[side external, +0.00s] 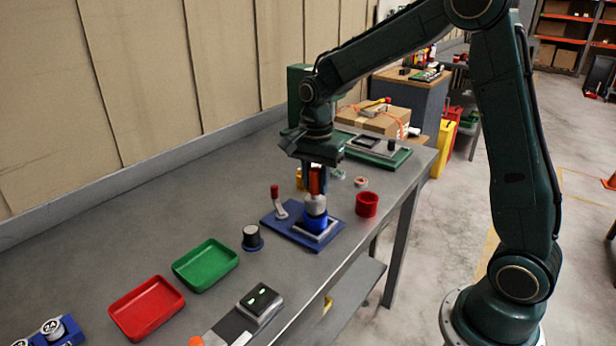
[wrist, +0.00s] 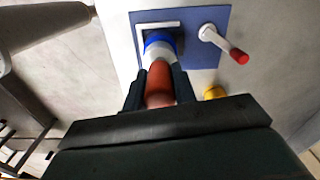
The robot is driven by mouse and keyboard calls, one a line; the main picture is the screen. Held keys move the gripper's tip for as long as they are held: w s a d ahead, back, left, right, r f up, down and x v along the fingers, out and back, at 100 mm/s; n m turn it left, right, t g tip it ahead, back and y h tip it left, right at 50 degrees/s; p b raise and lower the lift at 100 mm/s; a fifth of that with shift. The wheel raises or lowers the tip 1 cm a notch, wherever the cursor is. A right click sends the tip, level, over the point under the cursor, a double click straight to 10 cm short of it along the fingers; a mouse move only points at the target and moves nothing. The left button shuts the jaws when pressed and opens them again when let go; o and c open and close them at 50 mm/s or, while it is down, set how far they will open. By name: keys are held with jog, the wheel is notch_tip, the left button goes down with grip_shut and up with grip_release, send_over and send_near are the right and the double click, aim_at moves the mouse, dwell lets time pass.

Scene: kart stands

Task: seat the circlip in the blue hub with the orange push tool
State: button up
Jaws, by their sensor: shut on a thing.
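My gripper (side external: 316,182) is shut on the orange push tool (side external: 317,176), which it holds upright over the blue hub (side external: 315,221). In the wrist view, the tool's orange handle (wrist: 160,88) lies between my two fingers. The tool's pale lower end meets the top of the hub (wrist: 157,40); I cannot tell whether it is touching or pressing. The hub sits in a silver square seat on a blue base plate (side external: 279,222). I cannot make out the circlip; the tool's end covers the hub's top.
A red-handled lever (side external: 276,196) stands on the base plate, left of the hub. A red cup (side external: 367,205) is to the right. The bench's left back is clear.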

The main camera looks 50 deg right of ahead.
jog(key=shift+r, duration=2.95)
